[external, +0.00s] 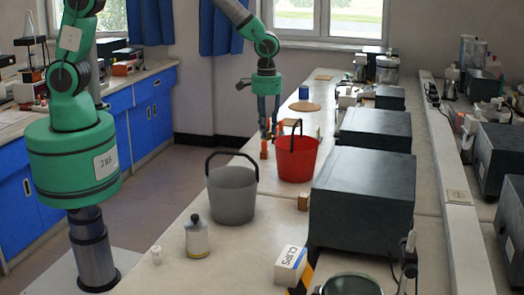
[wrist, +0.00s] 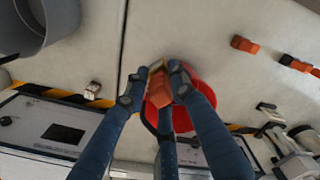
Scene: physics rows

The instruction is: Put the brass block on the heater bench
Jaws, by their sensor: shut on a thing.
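My gripper (external: 265,141) is shut on a small orange-brown block with a yellowish edge, taken to be the brass block (external: 264,153). In the wrist view the block (wrist: 166,91) is between the fingertips of my gripper (wrist: 156,80), with the red bucket behind it. In the external view the block is just left of the red bucket; its exact height over the bench is hard to tell. No thing is clearly marked as the heater bench; a pale panel with a dark rectangle (wrist: 62,133) shows at lower left in the wrist view.
The red bucket (external: 309,166) and grey bucket (external: 233,194) stand on the white bench. Dark boxes (external: 362,200) line its right side. A small brown block (external: 303,202) lies near them. A bottle (external: 197,240) and CLIPS box (external: 290,266) stand nearer.

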